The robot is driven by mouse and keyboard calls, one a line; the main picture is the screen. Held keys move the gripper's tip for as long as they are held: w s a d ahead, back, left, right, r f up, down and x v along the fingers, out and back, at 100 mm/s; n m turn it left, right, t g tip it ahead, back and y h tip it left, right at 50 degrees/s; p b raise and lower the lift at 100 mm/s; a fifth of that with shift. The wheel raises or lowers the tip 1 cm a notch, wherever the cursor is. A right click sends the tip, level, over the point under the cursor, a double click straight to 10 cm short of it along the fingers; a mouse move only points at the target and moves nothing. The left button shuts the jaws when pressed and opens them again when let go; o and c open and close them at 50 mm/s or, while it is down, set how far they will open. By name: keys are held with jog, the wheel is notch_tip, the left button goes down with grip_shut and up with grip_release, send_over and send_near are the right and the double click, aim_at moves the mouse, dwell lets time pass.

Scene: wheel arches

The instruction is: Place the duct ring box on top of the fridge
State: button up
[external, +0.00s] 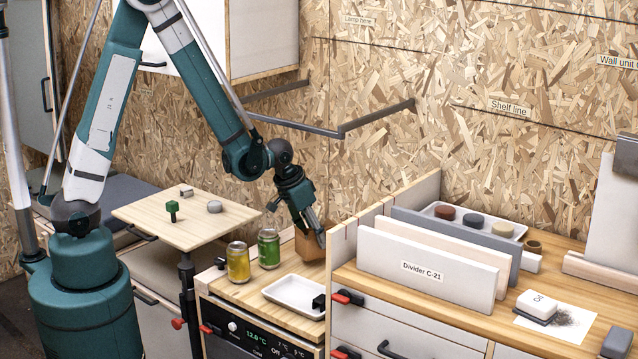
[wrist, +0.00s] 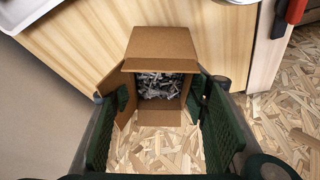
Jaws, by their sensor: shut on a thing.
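An open brown cardboard box (external: 309,246) is at the back right of the wooden top of the fridge (external: 262,300), which has a front display. In the wrist view the box (wrist: 160,48) has its flaps spread and grey pieces inside. My gripper (external: 312,222) points down at the box, partly hiding it in the external view. In the wrist view the fingers of my gripper (wrist: 160,120) lie on either side of the box, shut on it. I cannot tell whether the box's bottom touches the fridge top.
A yellow jar (external: 238,262) and a green jar (external: 269,248) stand left of the box. A white tray (external: 293,294) lies in front of it. The raised side panel of the counter (external: 345,240) is close on the right, and the chipboard wall (external: 370,165) is behind.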

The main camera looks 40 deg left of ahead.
aim_at(312, 228)
notch_tip(312, 228, down, 3)
jog(key=shift+r+b, duration=0.1)
jog(key=shift+b, duration=0.35)
jog(key=shift+d+f, duration=0.2)
jog(key=shift+f, duration=0.05)
jog(key=shift+f+b, duration=0.15)
jog(key=shift+b, duration=0.15)
jog(key=o, duration=1.2)
jog(key=shift+o, duration=0.2)
jog(key=shift+p+v, duration=1.2)
jog(key=shift+v, duration=2.7)
